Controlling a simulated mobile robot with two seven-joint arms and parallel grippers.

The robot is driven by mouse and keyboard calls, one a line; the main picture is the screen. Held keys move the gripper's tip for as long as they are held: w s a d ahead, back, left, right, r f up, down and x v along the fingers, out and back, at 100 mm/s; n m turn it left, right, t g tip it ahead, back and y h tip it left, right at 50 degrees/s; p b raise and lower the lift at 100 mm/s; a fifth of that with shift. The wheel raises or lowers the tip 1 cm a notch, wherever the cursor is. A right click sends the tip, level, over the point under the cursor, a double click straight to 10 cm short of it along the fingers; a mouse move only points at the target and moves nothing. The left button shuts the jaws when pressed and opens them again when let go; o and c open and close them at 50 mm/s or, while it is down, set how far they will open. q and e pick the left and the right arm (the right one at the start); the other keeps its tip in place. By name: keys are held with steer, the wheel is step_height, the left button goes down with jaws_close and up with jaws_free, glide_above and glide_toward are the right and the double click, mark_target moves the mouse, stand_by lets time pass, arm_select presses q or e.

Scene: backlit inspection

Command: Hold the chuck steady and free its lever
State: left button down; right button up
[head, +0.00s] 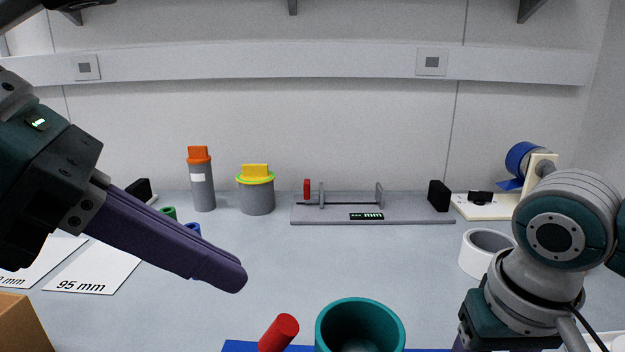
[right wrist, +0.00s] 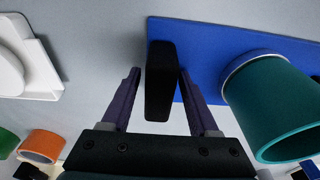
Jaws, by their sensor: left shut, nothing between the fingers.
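The chuck is a teal open-topped cylinder (head: 360,325) at the bottom middle of the head view, on a blue base plate (head: 240,347). It also shows in the right wrist view (right wrist: 278,110), with a pale collar at its foot. A red lever (head: 278,333) stands tilted just left of it in the head view. My left gripper (head: 238,279) is shut and empty, above and left of the lever, apart from it. My right gripper (right wrist: 159,72) has its fingers apart on either side of a black upright block (right wrist: 160,85) at the plate's edge. Its fingers are outside the head view.
A white tape-like ring (head: 487,252) sits near my right arm. Grey canisters with orange (head: 200,180) and yellow (head: 256,190) tops and a grey measuring stand (head: 372,208) line the back. A cardboard box (head: 22,325) is front left. The middle bench is clear.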

steer(key=shift+o, duration=0.7)
steer(key=shift+r, duration=0.1)
